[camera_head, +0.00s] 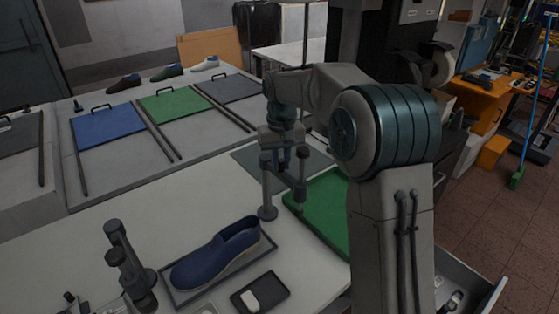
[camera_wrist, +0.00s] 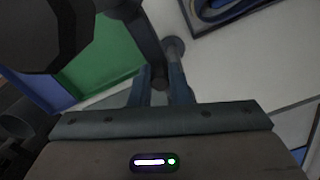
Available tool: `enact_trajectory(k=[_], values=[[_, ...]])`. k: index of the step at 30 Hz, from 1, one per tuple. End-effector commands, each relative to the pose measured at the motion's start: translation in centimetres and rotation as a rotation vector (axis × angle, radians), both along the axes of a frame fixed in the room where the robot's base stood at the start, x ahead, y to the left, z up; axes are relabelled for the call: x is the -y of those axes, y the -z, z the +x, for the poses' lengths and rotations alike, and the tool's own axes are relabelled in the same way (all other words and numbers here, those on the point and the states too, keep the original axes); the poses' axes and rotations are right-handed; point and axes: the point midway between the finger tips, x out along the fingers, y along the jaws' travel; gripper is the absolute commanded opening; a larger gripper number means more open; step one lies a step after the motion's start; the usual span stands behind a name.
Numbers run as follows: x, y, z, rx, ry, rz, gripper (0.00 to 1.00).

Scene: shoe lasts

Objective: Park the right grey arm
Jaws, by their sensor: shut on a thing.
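The right grey arm (camera_head: 301,178) is on a slim grey post (camera_head: 267,190) with a round foot, behind the blue shoe on the white table. My gripper (camera_head: 284,160) points down and is shut on this arm between the post and the arm's far end. In the wrist view my fingers (camera_wrist: 160,90) close around the dark bar (camera_wrist: 143,35), with the round foot (camera_wrist: 174,47) beyond. The exact contact is partly hidden. A second, dark grey arm on a post (camera_head: 118,250) stands left of the shoe.
The blue shoe (camera_head: 217,252) lies in a dark-rimmed tray (camera_head: 179,296). A small dark tray (camera_head: 240,301) holds a white piece. A green board (camera_head: 325,215) lies right of the post. Blue (camera_head: 108,124) and green (camera_head: 174,104) panels lie at the back.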

Motion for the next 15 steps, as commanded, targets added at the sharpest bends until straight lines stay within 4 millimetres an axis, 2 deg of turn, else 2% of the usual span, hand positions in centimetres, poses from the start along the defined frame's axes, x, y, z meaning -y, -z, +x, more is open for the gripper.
enact_trajectory(k=[12,13,15], values=[[0.09,-0.2,0.18,0.007,-0.008,-0.001,0.0],[0.09,-0.2,0.18,0.007,-0.007,-0.001,0.24],[0.09,-0.18,0.16,0.006,-0.007,-0.001,0.38]])
